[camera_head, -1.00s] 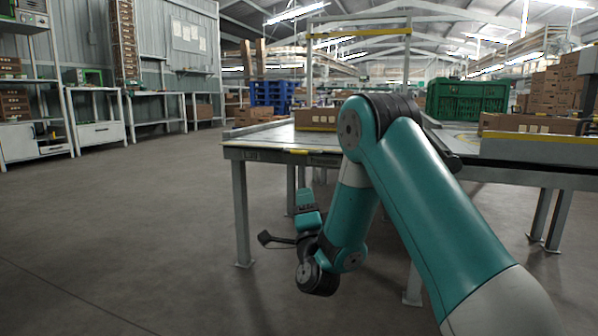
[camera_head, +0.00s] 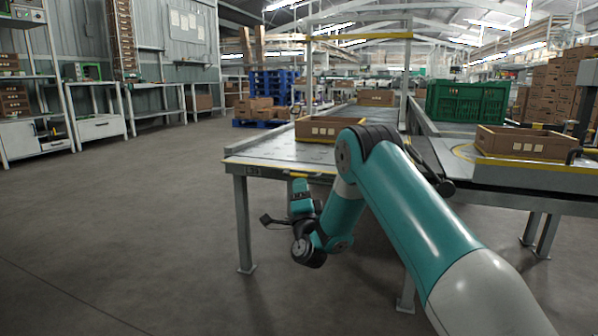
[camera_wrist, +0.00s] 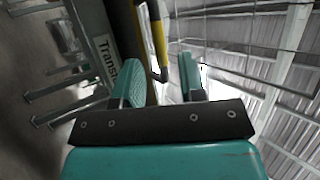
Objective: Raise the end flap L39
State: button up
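The end of the grey conveyor table (camera_head: 262,161) has a yellow-striped edge and stands ahead of me in the head view. Which part is the end flap L39 I cannot tell for sure; no L39 label is readable. My gripper (camera_head: 301,182) is below the table's front edge and points up. In the wrist view my gripper (camera_wrist: 158,82) has its two teal fingers apart. A yellow and black bar (camera_wrist: 159,45) shows beyond and between the fingertips, with no visible contact.
An open cardboard box (camera_head: 325,131) sits on the table behind its front edge. Another box (camera_head: 525,143) and a green crate (camera_head: 467,102) are at the right. Table legs (camera_head: 243,225) stand near my arm. The floor at left (camera_head: 120,220) is clear.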

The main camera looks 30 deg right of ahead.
aim_at(300, 176)
jog(key=shift+p+x, duration=1.9)
jog(key=shift+x, duration=0.85)
grip_shut()
